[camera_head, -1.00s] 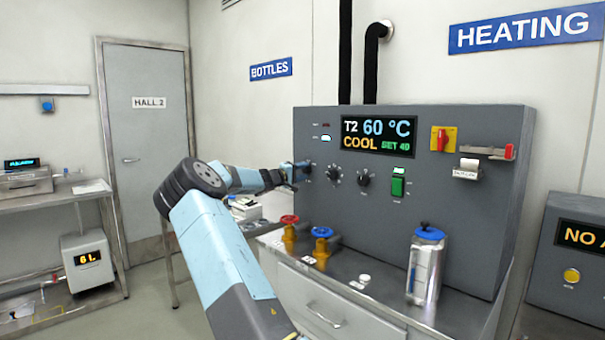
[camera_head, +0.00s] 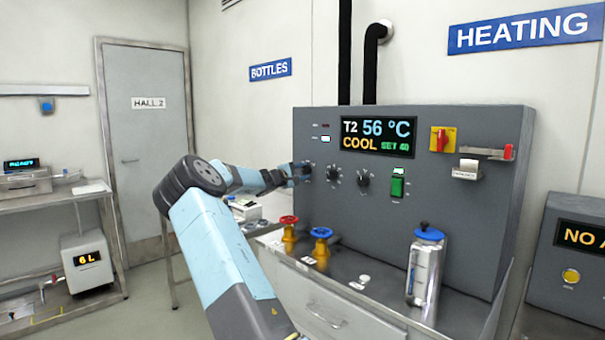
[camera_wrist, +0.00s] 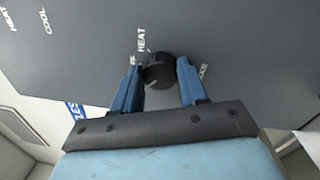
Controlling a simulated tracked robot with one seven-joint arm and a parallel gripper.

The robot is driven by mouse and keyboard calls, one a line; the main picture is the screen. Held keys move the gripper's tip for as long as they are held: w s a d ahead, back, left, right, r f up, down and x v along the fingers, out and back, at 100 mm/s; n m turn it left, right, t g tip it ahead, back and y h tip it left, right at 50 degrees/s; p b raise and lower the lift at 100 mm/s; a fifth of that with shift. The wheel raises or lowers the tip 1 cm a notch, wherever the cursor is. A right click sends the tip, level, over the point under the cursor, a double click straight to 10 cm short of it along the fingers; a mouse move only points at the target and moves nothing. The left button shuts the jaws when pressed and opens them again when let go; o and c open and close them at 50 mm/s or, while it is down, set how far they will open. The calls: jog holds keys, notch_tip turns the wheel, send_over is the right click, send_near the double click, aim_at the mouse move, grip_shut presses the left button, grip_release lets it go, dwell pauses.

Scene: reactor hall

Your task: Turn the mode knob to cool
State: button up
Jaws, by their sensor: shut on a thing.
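The mode knob (camera_wrist: 158,72) is a small black round knob on the grey panel, with the word HEAT printed beside it in the wrist view. The blue fingers of my gripper (camera_wrist: 160,80) stand on both sides of the knob and are shut on it. In the head view my gripper (camera_head: 297,171) is at the panel's left side and mostly hides this knob. The panel display (camera_head: 378,133) reads T2 56 °C, with COOL in orange and SET 40 in green, the last digits blurred.
Two more black knobs (camera_head: 334,174) and a green switch (camera_head: 397,187) are to the right on the panel. A red valve (camera_head: 289,226), a blue valve (camera_head: 321,240) and a metal canister (camera_head: 426,268) stand on the bench below. A red-handled lever (camera_head: 507,152) sticks out at upper right.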

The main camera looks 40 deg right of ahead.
jog(key=shift+w+a+f, duration=0.15)
jog(key=shift+w, duration=0.05)
jog(key=o, duration=1.1)
jog(key=shift+c, duration=0.2)
jog(key=s+a+f, duration=0.1)
jog(key=a, duration=1.2)
jog(key=shift+s+a, duration=0.15)
jog(key=shift+a, duration=0.1)
